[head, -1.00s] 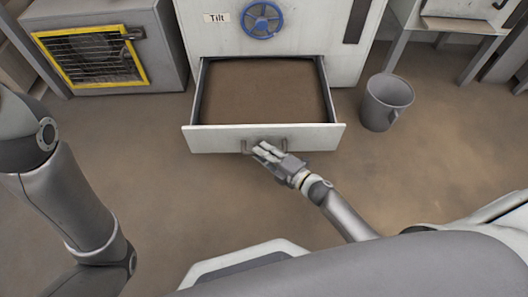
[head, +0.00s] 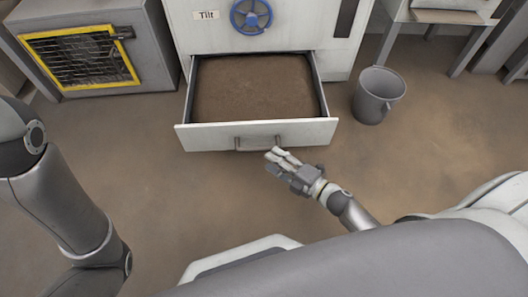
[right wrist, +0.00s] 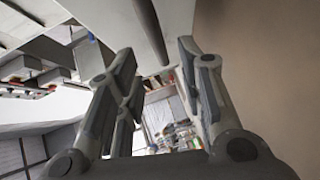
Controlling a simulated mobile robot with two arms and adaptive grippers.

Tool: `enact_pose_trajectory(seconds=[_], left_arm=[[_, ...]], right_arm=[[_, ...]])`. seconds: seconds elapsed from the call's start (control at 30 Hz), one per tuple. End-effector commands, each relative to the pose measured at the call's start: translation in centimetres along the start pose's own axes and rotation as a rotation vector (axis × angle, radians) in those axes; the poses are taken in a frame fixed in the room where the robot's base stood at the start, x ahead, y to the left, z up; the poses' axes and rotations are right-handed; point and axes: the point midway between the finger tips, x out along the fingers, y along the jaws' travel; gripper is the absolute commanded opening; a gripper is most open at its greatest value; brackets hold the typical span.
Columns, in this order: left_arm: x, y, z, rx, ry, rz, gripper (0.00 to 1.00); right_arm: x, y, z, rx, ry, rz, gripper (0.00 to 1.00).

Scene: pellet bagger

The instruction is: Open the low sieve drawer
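The low sieve drawer (head: 185,137) is pulled out from the front of the white machine and shows a brown fill inside. Its grey bar handle (head: 258,147) is on the drawer front, facing me. My right gripper (head: 275,154) is just in front and to the right of the handle, apart from it. In the right wrist view its two fingers (right wrist: 155,55) are spread with nothing between them. A grey bar, probably the handle (right wrist: 148,28), shows beyond the fingertips there. My left gripper is out of view; only its arm shows at left.
A blue handwheel (head: 251,15) and a "Tilt" label (head: 207,15) are on the machine above the drawer. A grey bucket (head: 377,95) stands right of the drawer. A grey box with a yellow-framed grille (head: 80,60) stands at left. The floor before the drawer is clear.

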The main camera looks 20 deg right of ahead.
Motion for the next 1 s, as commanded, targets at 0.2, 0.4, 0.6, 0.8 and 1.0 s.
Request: enact_pose_trajectory(seconds=[0.2,0.4,0.6,0.8,1.0], left_arm=[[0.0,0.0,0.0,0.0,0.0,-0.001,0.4],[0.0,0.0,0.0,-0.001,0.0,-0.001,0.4],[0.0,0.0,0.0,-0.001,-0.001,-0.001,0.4],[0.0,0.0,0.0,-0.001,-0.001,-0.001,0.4],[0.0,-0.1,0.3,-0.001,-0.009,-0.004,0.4]], right_arm=[[-3.5,0.0,0.0,0.001,-0.001,0.0,0.35],[-4.4,0.0,0.0,0.0,-0.001,0.0,0.35],[-4.5,0.0,0.0,0.0,-0.001,0.001,0.35],[-4.4,0.0,0.0,0.0,-0.001,0.0,0.35],[-4.1,1.3,-0.5,0.017,0.009,0.024,0.35]])
